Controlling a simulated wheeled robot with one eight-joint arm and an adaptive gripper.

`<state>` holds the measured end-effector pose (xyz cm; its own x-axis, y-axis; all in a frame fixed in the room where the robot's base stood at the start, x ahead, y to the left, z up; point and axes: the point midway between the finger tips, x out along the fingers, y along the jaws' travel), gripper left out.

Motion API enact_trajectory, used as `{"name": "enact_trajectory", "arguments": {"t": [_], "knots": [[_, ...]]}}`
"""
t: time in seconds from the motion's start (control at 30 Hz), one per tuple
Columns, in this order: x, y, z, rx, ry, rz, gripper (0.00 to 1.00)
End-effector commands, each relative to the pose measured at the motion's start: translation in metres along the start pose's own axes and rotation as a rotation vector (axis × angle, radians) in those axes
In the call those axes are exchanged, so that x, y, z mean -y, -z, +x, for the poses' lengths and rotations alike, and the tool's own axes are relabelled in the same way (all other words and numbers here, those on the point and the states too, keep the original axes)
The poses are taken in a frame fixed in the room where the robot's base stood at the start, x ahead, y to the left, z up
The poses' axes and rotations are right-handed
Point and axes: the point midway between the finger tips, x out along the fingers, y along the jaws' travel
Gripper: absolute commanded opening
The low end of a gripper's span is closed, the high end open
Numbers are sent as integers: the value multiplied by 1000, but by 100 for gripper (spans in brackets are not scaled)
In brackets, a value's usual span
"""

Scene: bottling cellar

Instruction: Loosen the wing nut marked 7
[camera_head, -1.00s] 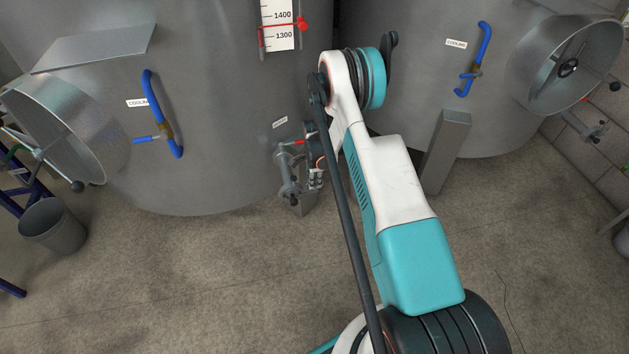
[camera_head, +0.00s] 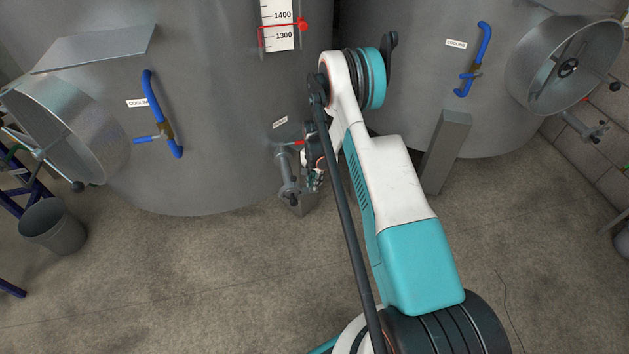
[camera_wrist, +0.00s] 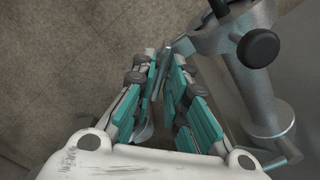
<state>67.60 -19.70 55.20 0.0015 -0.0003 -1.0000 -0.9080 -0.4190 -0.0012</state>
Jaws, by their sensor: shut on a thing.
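In the wrist view, my gripper (camera_wrist: 165,72) has its teal-padded fingers closed around a narrow grey metal piece (camera_wrist: 150,112) beside a pipe fitting. This piece looks like part of the wing nut, but I see no number 7, and the fingers hide much of it. The metal pipe fitting (camera_wrist: 262,92) stands just right of the fingers. In the head view, my gripper (camera_head: 317,179) is small and partly hidden by my arm, at the outlet fitting (camera_head: 288,178) low on the left tank.
The large grey left tank (camera_head: 220,120) and right tank (camera_head: 420,75) stand close around my arm. A black knob (camera_wrist: 258,48) sticks out by the fitting. A grey post (camera_head: 446,150) stands to the right. A bucket (camera_head: 53,228) is at far left. The front floor is clear.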

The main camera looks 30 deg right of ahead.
Motion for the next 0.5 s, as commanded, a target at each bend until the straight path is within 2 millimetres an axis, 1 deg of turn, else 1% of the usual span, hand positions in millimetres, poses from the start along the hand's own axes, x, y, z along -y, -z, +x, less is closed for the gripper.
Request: {"name": "enact_trajectory", "arguments": {"t": [0.5], "knots": [[-1, -1, 2, 2, -2, -485, 0]]}}
